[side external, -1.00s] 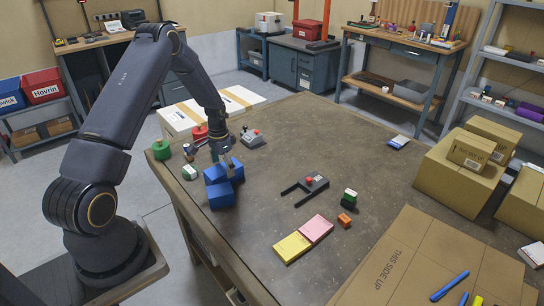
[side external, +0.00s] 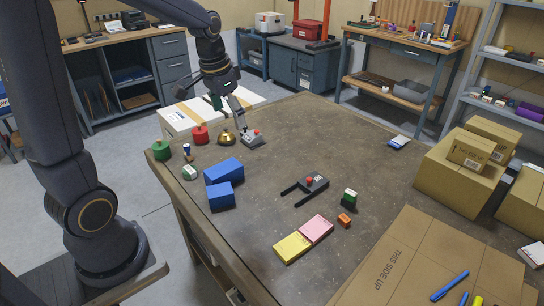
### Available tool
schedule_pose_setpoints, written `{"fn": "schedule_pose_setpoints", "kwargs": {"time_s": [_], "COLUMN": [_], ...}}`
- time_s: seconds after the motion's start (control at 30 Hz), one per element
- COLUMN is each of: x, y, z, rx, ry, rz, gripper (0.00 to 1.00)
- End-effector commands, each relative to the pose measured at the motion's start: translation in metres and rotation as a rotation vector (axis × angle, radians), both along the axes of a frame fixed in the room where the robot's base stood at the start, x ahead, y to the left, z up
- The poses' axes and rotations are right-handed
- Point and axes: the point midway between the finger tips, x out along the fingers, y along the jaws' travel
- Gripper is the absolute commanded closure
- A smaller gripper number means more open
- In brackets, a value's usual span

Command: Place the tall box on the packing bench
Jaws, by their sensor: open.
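No box is plainly the tall one. A long blue box (side external: 224,171) lies on the dark bench top (side external: 270,190) near its left edge. A shorter blue box (side external: 220,195) sits just in front of it, touching or nearly so. A small green, white and black box (side external: 349,198) stands upright right of centre. My gripper (side external: 228,108) is open above the back left of the bench, behind and clear of the blue boxes. Its fingers point down near a grey device with a red button (side external: 253,140); the exact gap is unclear.
Red (side external: 200,135), brass (side external: 226,138) and green (side external: 161,150) weight-like pieces stand at the back left. A black fork-shaped tool (side external: 305,189), yellow (side external: 292,247) and pink (side external: 316,229) packs lie mid-bench. Cardboard boxes (side external: 455,180) fill the right. The centre back is clear.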

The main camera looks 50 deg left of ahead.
Motion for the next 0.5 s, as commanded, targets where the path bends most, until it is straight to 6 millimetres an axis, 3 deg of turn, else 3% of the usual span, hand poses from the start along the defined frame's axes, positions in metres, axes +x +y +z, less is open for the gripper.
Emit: {"fn": "schedule_pose_setpoints", "kwargs": {"time_s": [0.03, 0.1, 0.2, 0.3, 0.43, 0.5], "x": [-0.017, -0.043, -0.08, -0.111, -0.134, -0.14], "y": [-0.023, -0.051, -0.081, -0.101, -0.114, -0.117], "z": [0.02, 0.037, 0.05, 0.053, 0.05, 0.049], "rx": [0.005, -0.001, -0.02, -0.045, -0.072, -0.079], "ry": [-0.046, -0.1, -0.173, -0.228, -0.272, -0.283], "rz": [-0.01, -0.012, -0.012, -0.015, -0.016, -0.016], "gripper": [0.07, 0.07, 0.07, 0.07, 0.07, 0.14]}}
